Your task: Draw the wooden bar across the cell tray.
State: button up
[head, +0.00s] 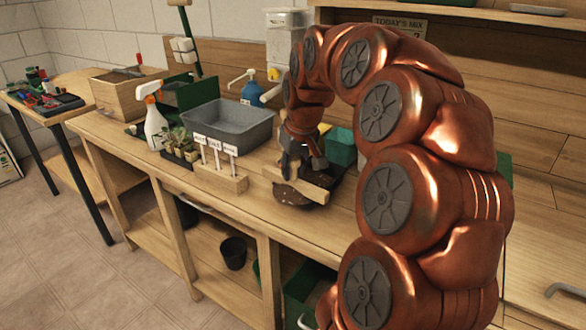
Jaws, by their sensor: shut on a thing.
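The wooden bar (311,190) is a short pale strip in the head view, at the near edge of the workbench. My gripper (290,174) points down from above and is shut on the bar near its middle. The dark cell tray (289,196) lies under and around the bar, with dark brown soil showing at its near side. The bar lies across the near part of the tray. My gripper and arm hide much of the tray. I cannot tell whether the bar touches the tray's top.
A wooden block with white labels (222,180) stands close left of the bar. Behind it are small seedlings (178,143), a white spray bottle (154,124) and a grey tub (229,124). A green container (341,147) stands behind the tray. My arm covers the right side.

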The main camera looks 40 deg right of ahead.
jog(key=shift+f, duration=0.25)
jog(key=shift+d, duration=0.15)
dwell(0.3)
jog(key=shift+w+d, duration=0.2)
jog(key=shift+d, duration=0.7)
jog(key=shift+d, duration=0.1)
jog(key=shift+w+d, duration=0.2)
jog(key=shift+d, duration=0.7)
jog(key=shift+d, duration=0.15)
jog(key=shift+w+d, duration=0.2)
jog(key=shift+d, duration=0.7)
jog(key=shift+d, duration=0.1)
